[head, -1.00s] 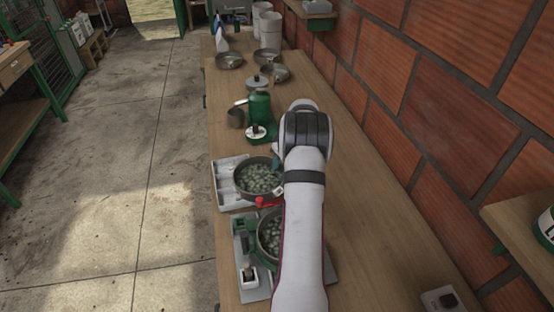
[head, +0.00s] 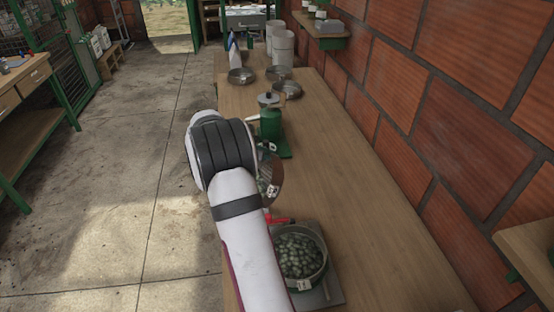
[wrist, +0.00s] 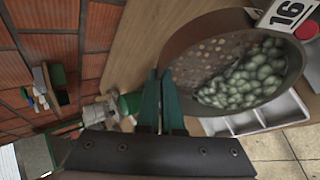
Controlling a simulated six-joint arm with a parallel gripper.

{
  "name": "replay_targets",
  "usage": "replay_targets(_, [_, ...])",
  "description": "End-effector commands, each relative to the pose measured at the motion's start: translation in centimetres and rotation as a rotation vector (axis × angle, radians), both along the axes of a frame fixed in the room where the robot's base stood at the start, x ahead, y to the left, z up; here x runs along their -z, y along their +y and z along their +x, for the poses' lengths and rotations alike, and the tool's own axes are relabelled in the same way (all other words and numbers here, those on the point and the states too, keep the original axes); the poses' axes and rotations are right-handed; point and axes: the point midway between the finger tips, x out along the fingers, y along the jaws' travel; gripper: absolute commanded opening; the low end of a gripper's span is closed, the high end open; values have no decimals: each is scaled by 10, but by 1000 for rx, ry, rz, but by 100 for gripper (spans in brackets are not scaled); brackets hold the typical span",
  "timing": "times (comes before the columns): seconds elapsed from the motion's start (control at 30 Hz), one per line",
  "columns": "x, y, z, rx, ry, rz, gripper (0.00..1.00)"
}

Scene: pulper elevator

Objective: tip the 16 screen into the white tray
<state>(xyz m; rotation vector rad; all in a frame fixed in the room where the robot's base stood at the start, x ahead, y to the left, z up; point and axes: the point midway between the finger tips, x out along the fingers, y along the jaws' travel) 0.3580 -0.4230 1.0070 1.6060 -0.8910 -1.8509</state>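The 16 screen (wrist: 235,70) is a round brown pan with a perforated bottom and a white "16" tag (wrist: 288,12). It is steeply tilted, with grey-green beans (wrist: 245,75) heaped toward one side and bare holes showing on the other. My gripper (wrist: 162,98) is shut on its rim with green fingers. The white tray (wrist: 268,112) shows its compartments beneath the screen in the wrist view. In the head view my arm hides the tray and most of the screen (head: 271,172); its edge and tag show beside the arm.
A second screen of beans (head: 300,253) sits level on a grey plate (head: 333,290) close to my arm. The bench's right side is clear up to the brick wall.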

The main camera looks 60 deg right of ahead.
Motion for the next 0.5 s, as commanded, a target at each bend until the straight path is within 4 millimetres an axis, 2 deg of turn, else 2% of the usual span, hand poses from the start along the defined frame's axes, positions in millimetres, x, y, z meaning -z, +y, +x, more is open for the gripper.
replay_targets(0.3, [-12,34,28,-5,211,-265,0])
replay_targets(0.5, [-8,56,46,-6,335,-420,0])
